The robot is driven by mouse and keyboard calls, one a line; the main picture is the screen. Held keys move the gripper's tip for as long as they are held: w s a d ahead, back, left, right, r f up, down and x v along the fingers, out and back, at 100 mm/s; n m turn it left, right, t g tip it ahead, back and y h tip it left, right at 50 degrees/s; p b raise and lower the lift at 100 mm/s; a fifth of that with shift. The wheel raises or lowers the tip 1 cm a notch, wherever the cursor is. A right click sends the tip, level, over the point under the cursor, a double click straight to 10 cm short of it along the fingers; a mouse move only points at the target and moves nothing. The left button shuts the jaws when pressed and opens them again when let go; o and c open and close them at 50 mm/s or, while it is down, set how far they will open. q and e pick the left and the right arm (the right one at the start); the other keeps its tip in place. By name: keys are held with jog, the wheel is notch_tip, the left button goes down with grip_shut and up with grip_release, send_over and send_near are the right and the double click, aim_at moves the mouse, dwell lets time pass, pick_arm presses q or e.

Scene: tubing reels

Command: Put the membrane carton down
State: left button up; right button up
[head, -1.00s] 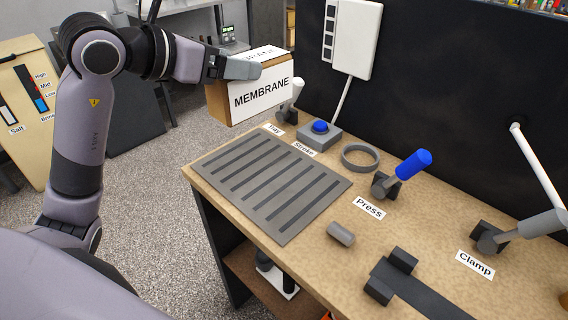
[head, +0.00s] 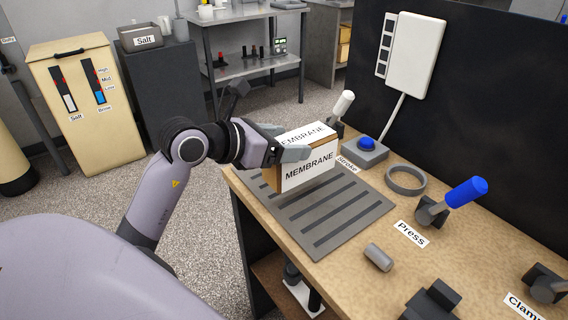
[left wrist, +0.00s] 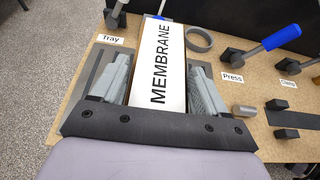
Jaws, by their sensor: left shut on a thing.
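The membrane carton (head: 309,170) is a brown box with white "MEMBRANE" labels, upright at the far left part of the slotted grey tray mat (head: 335,215). My left gripper (head: 293,146) is shut on the carton, with a finger across its near face. In the left wrist view the carton (left wrist: 160,65) sits between both grey fingers. I cannot tell whether its underside touches the mat. My right gripper is not in view.
On the bench are a blue button box (head: 365,150), a grey ring (head: 405,180), a blue-handled press lever (head: 455,203) and a small grey cylinder (head: 379,257). A white-handled lever (head: 342,104) stands close behind the carton. The mat's near right part is clear.

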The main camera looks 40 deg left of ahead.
pick_arm(q)
jog(key=shift+f, duration=2.25)
jog(key=shift+f+b, duration=0.15)
jog(key=shift+b, duration=0.2)
jog(key=o, duration=1.8)
